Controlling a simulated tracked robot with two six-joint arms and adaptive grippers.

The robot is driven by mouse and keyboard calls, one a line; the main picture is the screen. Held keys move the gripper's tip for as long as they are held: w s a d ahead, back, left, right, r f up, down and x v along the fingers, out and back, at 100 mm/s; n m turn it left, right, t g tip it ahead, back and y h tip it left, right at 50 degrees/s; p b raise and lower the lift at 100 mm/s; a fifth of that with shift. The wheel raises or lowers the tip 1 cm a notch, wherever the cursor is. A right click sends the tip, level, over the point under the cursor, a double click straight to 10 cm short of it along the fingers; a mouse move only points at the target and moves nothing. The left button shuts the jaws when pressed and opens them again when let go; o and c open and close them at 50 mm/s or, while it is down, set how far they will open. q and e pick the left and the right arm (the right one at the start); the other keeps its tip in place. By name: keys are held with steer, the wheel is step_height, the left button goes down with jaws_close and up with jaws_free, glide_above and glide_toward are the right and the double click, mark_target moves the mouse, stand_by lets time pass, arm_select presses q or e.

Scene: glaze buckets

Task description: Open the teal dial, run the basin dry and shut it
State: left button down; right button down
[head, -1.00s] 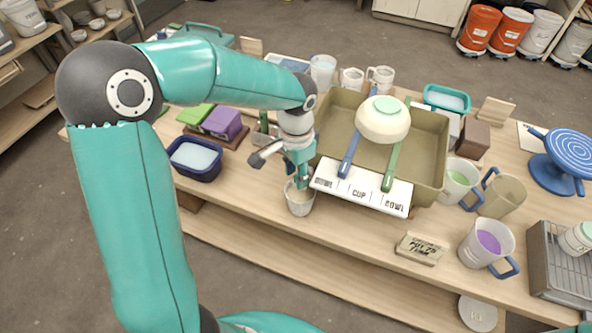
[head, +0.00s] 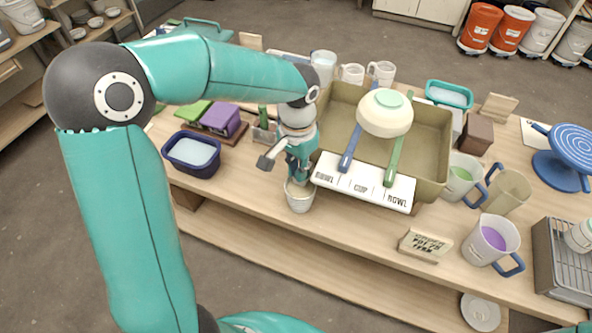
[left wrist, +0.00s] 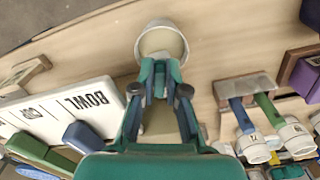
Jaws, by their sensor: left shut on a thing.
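The olive basin (head: 436,150) stands in the middle of the bench. A white strip (head: 338,180) marked BOWL, CUP, BOWL runs along its front. I cannot make out a teal dial on it. Whether the cup touches the bench is unclear. My right gripper is out of view.
A navy tub (head: 192,154) stands left. Jugs, including one with purple liquid (head: 491,240), and a drying rack (head: 565,265) crowd the right.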

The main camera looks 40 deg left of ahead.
arm_select(q)
steer(key=shift+d+n, duration=0.1)
steer(key=shift+n, duration=0.4)
steer(key=c, duration=1.2)
jaws_free()
steer(key=shift+r, duration=0.1)
step_height(320, 180, up, 12)
